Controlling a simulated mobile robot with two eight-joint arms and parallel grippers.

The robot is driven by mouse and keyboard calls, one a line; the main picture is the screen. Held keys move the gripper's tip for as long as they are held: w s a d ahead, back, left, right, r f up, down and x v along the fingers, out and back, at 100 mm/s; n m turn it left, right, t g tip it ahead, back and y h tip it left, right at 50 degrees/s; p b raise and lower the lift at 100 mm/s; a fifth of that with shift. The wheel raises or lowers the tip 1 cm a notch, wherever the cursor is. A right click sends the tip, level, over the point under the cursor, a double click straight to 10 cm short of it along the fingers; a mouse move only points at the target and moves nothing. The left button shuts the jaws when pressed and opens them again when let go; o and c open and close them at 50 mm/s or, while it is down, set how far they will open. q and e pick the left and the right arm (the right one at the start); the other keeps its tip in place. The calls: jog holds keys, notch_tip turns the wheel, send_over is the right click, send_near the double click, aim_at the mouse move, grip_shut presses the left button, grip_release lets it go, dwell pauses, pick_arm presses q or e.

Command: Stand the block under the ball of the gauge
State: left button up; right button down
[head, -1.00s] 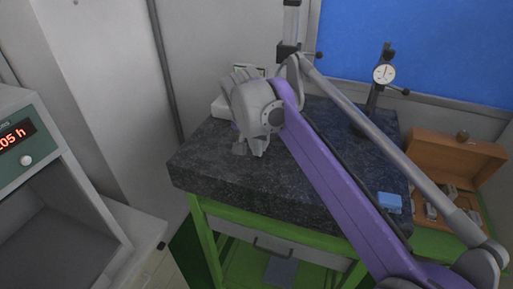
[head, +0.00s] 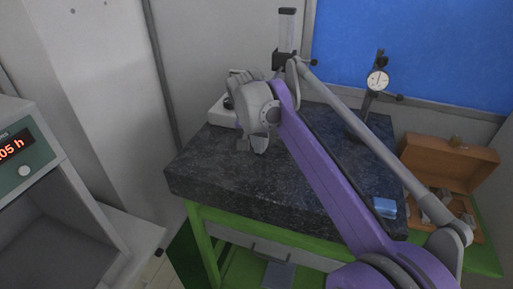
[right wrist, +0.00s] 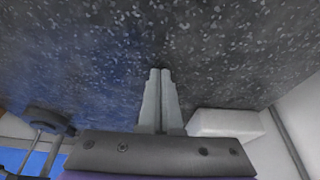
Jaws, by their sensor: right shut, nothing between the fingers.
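The dial gauge (head: 377,80) stands on its dark post at the back right of the black granite plate (head: 300,195). Its ball tip is too small or hidden to make out. I cannot pick out the block for certain; small grey pieces (head: 432,207) lie in an open wooden case (head: 450,162) right of the plate, partly behind my arm. My right gripper (head: 252,146) is over the left part of the plate, far left of the gauge. In the right wrist view its two fingers (right wrist: 160,73) are together with nothing between them, pointing over speckled granite. My left gripper is not in view.
A blue item (head: 385,208) lies on the plate's front right corner. A white-based device (head: 220,112) stands at the back left, close to my right gripper; a white block-like base (right wrist: 225,122) shows in the wrist view. The plate's front middle is clear.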

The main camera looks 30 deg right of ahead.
jog(key=shift+w+d+p, duration=0.5)
jog(key=shift+w+d, duration=0.75)
jog(key=shift+d, duration=0.2)
jog(key=shift+w+d+p, duration=0.5)
jog(key=shift+w+d, duration=0.7)
jog(key=shift+d, duration=0.2)
jog(key=shift+p+v, duration=0.65)
jog(key=shift+v, duration=0.9)
jog(key=shift+s+a+r+p, duration=0.25)
jog(key=shift+a+r+p, duration=0.1)
jog(key=shift+r, duration=0.3)
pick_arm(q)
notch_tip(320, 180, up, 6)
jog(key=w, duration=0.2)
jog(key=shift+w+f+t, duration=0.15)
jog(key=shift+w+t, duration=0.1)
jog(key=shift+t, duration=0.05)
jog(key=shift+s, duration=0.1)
pick_arm(e)
jog(key=shift+s+f, duration=0.1)
jog(key=shift+s, duration=0.05)
